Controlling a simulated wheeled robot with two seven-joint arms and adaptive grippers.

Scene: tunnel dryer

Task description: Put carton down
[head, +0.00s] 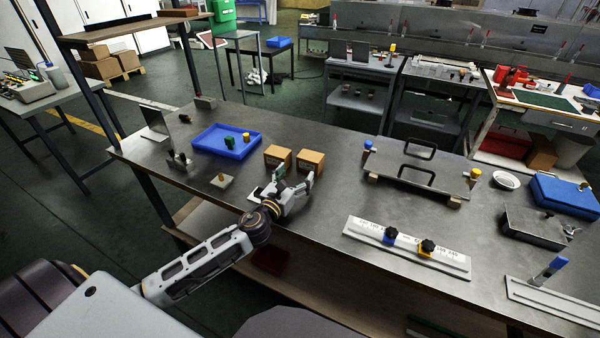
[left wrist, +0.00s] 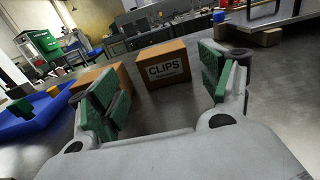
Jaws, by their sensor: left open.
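Two small brown cartons stand side by side on the metal workbench (head: 340,208). The right carton (head: 310,162) faces my left gripper (head: 293,182), and its "CLIPS" label shows in the left wrist view (left wrist: 164,68). The left carton (head: 278,156) stands just beside it; in the left wrist view (left wrist: 112,74) a finger partly covers it. My left gripper is open and empty, low over the bench in front of the cartons. Its green-padded fingers (left wrist: 160,95) are spread, with the labelled carton beyond the gap between them. My right gripper is not in view.
A blue tray (head: 211,153) with a green and a yellow piece lies left of the cartons. A metal plate with two black handles (head: 400,178) is to the right. Bare bench lies between.

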